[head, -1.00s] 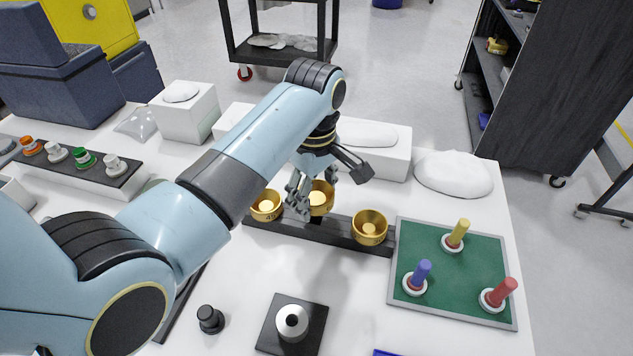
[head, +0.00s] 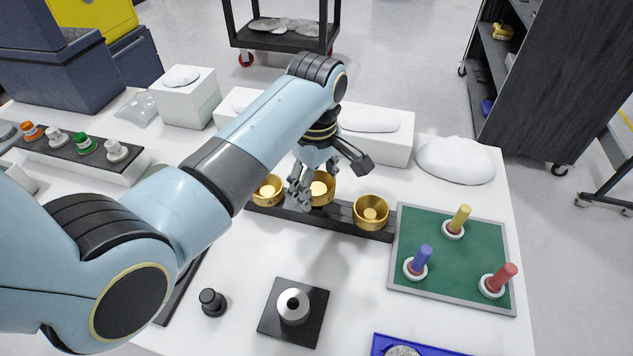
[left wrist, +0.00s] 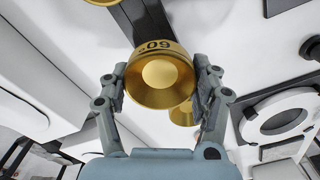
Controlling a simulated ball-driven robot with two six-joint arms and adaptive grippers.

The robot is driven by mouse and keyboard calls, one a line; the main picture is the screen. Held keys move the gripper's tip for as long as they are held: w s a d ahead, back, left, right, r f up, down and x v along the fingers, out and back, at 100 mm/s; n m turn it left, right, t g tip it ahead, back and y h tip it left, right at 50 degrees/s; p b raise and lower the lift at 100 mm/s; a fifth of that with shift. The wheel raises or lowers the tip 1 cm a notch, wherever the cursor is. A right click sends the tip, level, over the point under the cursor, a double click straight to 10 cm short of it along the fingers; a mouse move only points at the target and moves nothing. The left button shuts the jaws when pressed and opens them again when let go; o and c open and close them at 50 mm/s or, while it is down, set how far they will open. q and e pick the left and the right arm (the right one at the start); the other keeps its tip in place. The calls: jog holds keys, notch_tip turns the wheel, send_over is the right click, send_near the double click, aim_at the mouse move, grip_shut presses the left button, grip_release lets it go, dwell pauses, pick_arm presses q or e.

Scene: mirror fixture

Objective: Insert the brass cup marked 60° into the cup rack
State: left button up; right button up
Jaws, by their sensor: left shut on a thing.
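The brass cup marked 60° (head: 321,188) is between the fingers of my left gripper (head: 300,190), at the middle of the dark cup rack (head: 337,218). In the left wrist view the cup (left wrist: 160,80) shows its marking upside down, with the fingers of my left gripper (left wrist: 162,92) shut on both sides. It looks upright and low over the rack; whether its base is fully seated is hidden. A brass cup marked 45 (head: 268,190) sits on the rack to its left. Another brass cup (head: 371,212) sits at the rack's right end. My right gripper is out of view.
A green board (head: 440,245) with yellow, blue and red pegs lies right of the rack. A black square fixture with a metal ring (head: 293,306) and a small black knob (head: 212,302) stand in front. White blocks (head: 385,135) stand behind. Table between rack and fixture is clear.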

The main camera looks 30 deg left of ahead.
pick_arm(q)
jog(key=shift+f+b, duration=0.35)
jog(key=shift+f, duration=0.45)
dwell(0.6)
jog(key=shift+f+b, duration=0.4)
jog(key=shift+f, duration=0.55)
jog(key=o, duration=1.3)
notch_tip(320, 180, up, 12)
jog(key=shift+f, duration=0.1)
